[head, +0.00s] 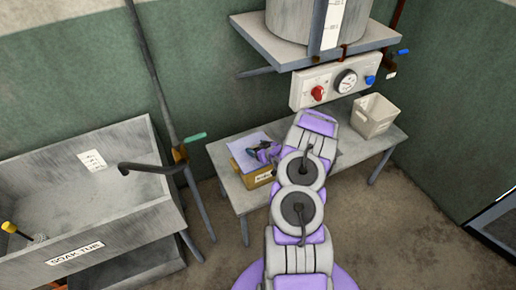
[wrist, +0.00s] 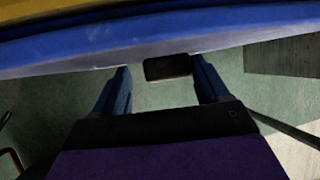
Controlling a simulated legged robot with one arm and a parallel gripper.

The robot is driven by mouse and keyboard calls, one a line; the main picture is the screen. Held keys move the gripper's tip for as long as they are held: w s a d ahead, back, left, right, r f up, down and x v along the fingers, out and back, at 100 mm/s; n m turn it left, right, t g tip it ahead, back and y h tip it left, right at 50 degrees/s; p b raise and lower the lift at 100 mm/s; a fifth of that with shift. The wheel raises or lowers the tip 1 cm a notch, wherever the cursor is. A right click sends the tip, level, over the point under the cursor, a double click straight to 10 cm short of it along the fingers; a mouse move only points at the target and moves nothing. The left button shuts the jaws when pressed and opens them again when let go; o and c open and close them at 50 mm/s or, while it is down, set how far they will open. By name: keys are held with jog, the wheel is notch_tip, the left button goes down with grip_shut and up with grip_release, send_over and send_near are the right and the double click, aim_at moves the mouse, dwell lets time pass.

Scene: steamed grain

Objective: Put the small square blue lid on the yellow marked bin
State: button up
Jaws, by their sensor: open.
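The yellow bin (head: 250,180) stands on the grey bench, with a marked label on its front. The pale blue lid (head: 243,148) lies over the bin's top, looking slightly askew; my gripper hides part of it. My gripper (head: 264,151) is open at the lid's right side. In the wrist view, the lid's blue edge (wrist: 100,48) runs across the top, with yellow (wrist: 50,10) beyond it. My open fingers (wrist: 163,78) point at this edge. A small dark block (wrist: 168,67) shows between them; I cannot tell whether it belongs to the lid. Contact is unclear.
A cream open bin (head: 374,117) stands at the right of the bench (head: 225,155). A shelf with a large metal vessel (head: 290,20) and a gauge panel (head: 338,82) is above. A soak tub (head: 85,215) and pipes with a green-handled valve (head: 190,139) are left.

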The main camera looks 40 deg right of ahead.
jog(key=shift+s+a+f, duration=0.35)
jog(key=shift+a+f, duration=0.05)
jog(key=shift+f, duration=0.1)
jog(key=r+p+v, duration=0.1)
jog(key=p+v, duration=0.2)
jog(key=v, duration=1.4)
jog(key=shift+w+d, duration=0.2)
jog(key=shift+d, duration=0.3)
